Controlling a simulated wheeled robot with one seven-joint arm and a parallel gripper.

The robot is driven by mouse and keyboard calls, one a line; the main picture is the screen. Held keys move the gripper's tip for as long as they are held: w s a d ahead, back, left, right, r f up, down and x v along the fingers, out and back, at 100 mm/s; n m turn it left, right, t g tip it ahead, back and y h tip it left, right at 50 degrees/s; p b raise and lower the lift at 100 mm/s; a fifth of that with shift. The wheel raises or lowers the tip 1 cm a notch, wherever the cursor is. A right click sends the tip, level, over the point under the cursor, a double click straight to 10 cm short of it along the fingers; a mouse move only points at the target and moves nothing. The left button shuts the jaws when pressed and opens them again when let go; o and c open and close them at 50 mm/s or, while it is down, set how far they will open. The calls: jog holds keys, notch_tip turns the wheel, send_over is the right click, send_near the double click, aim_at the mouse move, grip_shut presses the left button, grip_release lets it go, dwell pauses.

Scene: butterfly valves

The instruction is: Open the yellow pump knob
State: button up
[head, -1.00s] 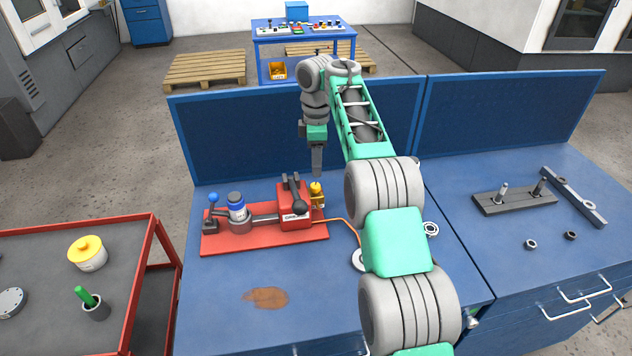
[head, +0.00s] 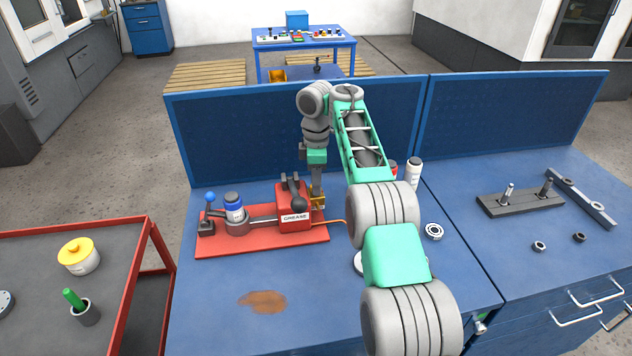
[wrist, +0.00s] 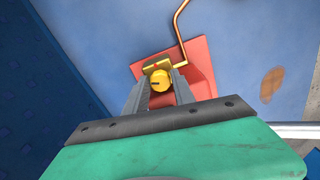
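The yellow pump knob (wrist: 159,80) shows in the wrist view, round, with a dark mark on its face. It sits beside a brass fitting (wrist: 157,65) on the red base plate (wrist: 196,62). My gripper (wrist: 161,76) points down at the knob, one finger on each side of it. The fingers are apart; whether they touch the knob is unclear. In the head view, my gripper (head: 317,194) is down at the right end of the grease pump (head: 293,207) and hides most of the knob.
The pump has a blue-knobbed lever (head: 210,197) and a blue-capped jar (head: 233,207). A copper pipe (wrist: 181,30) runs off the fitting. Bottles (head: 414,172) stand behind my arm. A blue panel (head: 245,135) rises behind the bench.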

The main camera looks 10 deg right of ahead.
grip_shut()
jog(key=n, duration=0.4)
jog(key=shift+n, duration=0.3)
jog(key=shift+o, duration=2.3)
grip_release()
notch_tip(320, 180, up, 8)
jog(key=p, duration=0.5)
jog(key=shift+f, duration=0.1)
